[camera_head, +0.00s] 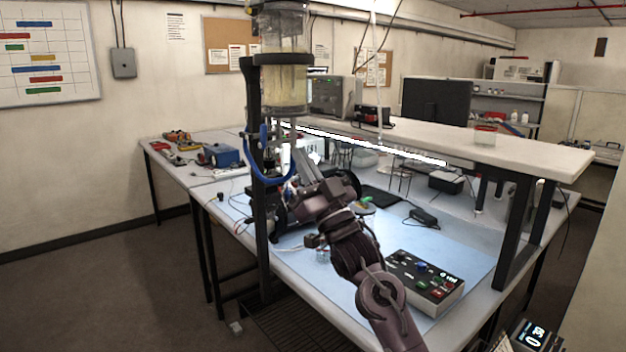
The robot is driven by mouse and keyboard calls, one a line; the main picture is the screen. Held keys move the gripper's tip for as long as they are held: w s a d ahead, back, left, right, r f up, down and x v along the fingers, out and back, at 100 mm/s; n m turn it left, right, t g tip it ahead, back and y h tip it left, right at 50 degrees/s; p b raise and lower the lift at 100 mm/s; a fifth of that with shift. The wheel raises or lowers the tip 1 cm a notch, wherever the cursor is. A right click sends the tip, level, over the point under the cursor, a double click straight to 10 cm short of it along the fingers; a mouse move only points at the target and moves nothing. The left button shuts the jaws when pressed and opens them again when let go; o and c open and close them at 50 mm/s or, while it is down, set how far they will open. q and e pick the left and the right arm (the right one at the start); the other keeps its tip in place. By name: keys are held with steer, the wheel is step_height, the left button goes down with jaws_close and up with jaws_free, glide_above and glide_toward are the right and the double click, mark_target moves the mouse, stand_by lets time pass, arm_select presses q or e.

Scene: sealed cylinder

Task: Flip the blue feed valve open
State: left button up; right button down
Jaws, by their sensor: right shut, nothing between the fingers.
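The clear cylinder (285,85), with pale yellow contents, is held upright in a black stand (257,170). A small upright blue piece (263,133), which looks like the blue feed valve's handle, shows below the cylinder beside the stand's post. A blue hose (262,177) curves down from there and round to the right. My right gripper (300,160) reaches up from the lower right, with its tips just right of the hose and below the cylinder. It is shut and empty, and appears apart from the blue handle. My left gripper is not in view.
The workbench (465,235) has a blue mat and a control box (425,282) with coloured buttons at the front right. A raised white shelf (530,150) runs behind. A black monitor (437,100) stands at the back. A side table (178,175) holds tools at left.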

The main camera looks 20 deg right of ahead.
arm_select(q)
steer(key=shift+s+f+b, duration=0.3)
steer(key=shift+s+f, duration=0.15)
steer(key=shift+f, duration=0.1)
arm_select(e)
steer(key=s, duration=0.1)
steer(key=s+d, duration=0.1)
steer(key=s, duration=0.1)
steer(key=shift+f, duration=0.15)
steer(key=shift+f, duration=0.1)
